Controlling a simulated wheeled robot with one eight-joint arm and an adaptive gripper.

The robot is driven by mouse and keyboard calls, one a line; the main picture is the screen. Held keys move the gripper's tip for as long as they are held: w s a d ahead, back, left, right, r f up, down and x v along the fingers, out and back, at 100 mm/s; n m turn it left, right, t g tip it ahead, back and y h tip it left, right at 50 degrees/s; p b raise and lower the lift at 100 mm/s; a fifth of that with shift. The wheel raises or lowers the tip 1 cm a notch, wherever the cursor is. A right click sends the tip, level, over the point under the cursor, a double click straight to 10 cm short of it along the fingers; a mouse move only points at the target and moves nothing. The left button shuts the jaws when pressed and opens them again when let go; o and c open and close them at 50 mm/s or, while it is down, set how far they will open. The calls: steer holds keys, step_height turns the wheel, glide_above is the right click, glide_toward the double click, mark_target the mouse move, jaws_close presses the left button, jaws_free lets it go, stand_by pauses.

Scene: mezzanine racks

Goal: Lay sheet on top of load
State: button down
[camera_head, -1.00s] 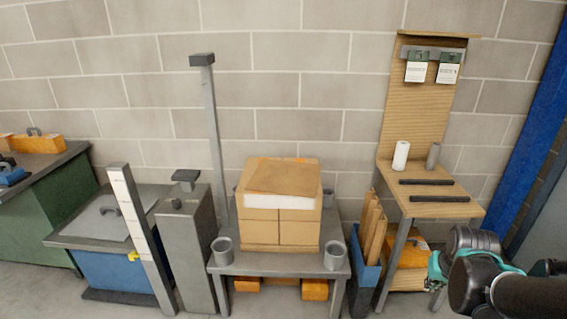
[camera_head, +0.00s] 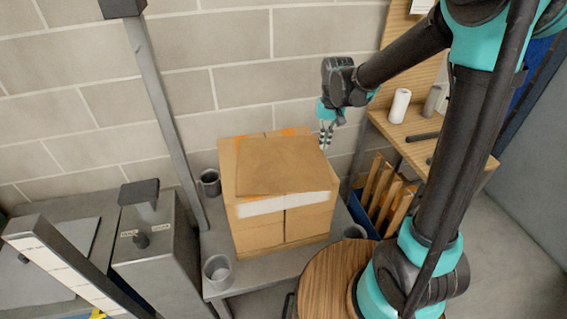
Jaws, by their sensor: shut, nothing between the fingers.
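The load is a block of stacked tan cartons (camera_head: 262,238) on a low grey table. A thin brown sheet (camera_head: 280,165) lies on top of it, set a little askew, with strips of the carton tops showing at its left and back. A white band (camera_head: 262,206) shows on the load's front just below the top. My gripper (camera_head: 326,142) is shut and empty, pointing down by the load's back right corner, to the right of the sheet. I cannot tell whether its fingertips touch the load.
Grey cups (camera_head: 217,270) stand at the table's corners. A grey post (camera_head: 165,115) rises behind left, beside a grey cabinet (camera_head: 160,262). A blue bin (camera_head: 362,213) with upright boards and a wooden bench (camera_head: 405,140) stand right. A brick wall is close behind.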

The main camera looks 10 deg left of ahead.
mark_target(284, 172)
steer(key=shift+n+g+h, duration=0.5)
steer(key=shift+n+g, duration=0.1)
steer(key=shift+g, duration=0.3)
steer(key=a+f, duration=0.1)
steer(key=a, duration=0.3)
steer(key=w+a, duration=0.1)
steer(key=a, duration=0.4)
steer(key=w+a+f, duration=0.1)
steer(key=a, duration=0.4)
steer(key=shift+w+a+f, duration=0.2)
steer(key=shift+w+f, duration=0.05)
steer(key=shift+f, duration=0.1)
steer(key=shift+a+f, duration=0.15)
steer(key=shift+a, duration=0.2)
steer(key=shift+s, duration=0.25)
steer(key=s+d, duration=0.1)
steer(key=s, duration=0.2)
steer(key=s+d, duration=0.1)
steer(key=s, duration=0.3)
steer(key=s+d, duration=0.1)
steer(key=s, duration=0.3)
steer(key=shift+s+d+f, duration=0.1)
steer(key=shift+s+f, duration=0.05)
steer(key=shift+f, duration=0.65)
